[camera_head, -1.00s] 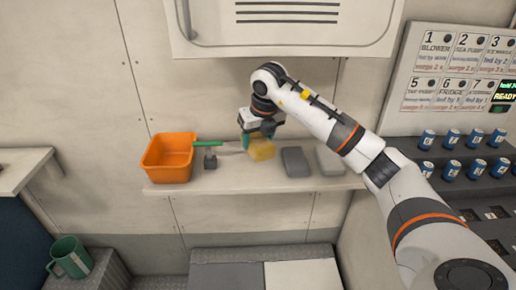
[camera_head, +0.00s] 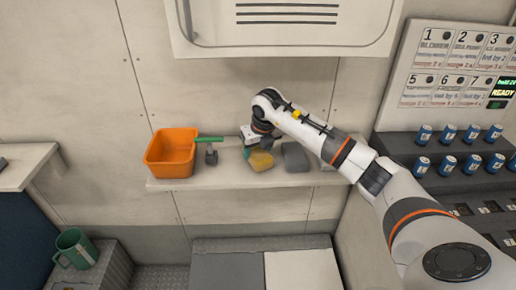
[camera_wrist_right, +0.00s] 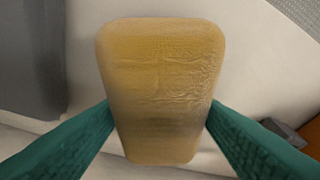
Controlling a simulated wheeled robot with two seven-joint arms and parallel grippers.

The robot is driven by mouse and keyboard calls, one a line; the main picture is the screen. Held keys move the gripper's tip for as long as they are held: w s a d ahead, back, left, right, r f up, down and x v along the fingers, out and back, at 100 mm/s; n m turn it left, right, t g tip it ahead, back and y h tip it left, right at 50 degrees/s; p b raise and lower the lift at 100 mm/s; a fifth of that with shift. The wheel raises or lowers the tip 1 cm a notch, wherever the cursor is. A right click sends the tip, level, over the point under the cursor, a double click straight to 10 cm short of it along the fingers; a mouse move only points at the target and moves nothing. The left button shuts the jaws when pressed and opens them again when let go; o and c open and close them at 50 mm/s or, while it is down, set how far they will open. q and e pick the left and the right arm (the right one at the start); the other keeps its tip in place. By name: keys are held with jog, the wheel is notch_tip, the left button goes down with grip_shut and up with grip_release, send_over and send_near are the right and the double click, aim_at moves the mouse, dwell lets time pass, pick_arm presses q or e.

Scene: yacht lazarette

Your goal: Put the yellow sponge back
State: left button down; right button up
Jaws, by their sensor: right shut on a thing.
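The yellow sponge (camera_head: 261,160) is at the middle of the wall shelf, between a green-handled tool and a dark grey block. I cannot tell whether it touches the shelf. My left gripper is not in view.
An orange tub (camera_head: 170,153) stands at the shelf's left end. The green-handled tool (camera_head: 210,150) is beside it. The dark grey block (camera_head: 295,157) and a lighter block, now mostly behind my arm, are to the right. A cabinet (camera_head: 285,25) hangs above the shelf (camera_head: 230,178).

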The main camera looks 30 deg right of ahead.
aim_at(261, 154)
jog(key=o, duration=0.9)
jog(key=shift+f, duration=0.1)
jog(key=shift+r, duration=0.4)
jog(key=b+v, duration=0.1)
jog(key=v, duration=0.6)
jog(key=shift+s, duration=0.1)
